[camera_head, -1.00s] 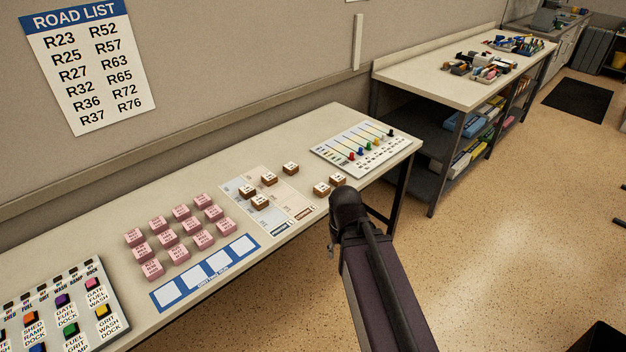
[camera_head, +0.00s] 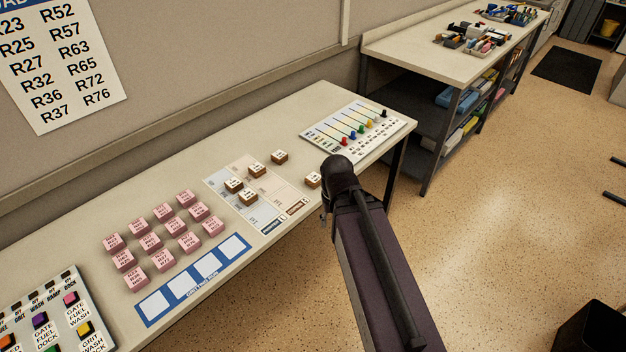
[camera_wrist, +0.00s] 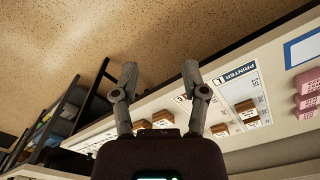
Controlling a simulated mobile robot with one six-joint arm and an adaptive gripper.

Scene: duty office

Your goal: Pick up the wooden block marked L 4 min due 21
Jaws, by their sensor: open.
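Several small wooden blocks with white label tops stand on the long table (camera_head: 310,110). Two (camera_head: 234,185) (camera_head: 248,198) are on the left part of the printed sheet, one (camera_head: 257,170) is further back, and one (camera_head: 280,156) is near its far right corner. Another block (camera_head: 313,180) is right of the sheet, beside my arm. Labels are too small to read, so I cannot tell which says L 4 min due 21. My gripper (camera_wrist: 160,72) is open and empty in the wrist view, with wooden blocks (camera_wrist: 163,118) (camera_wrist: 247,110) on the table beyond it.
Several pink blocks (camera_head: 150,243) stand left of the sheet, behind a blue strip with white squares (camera_head: 195,280). A slider board (camera_head: 352,132) lies at the table's right end. A button panel (camera_head: 50,318) is at the near left. Open floor (camera_head: 500,230) lies to the right.

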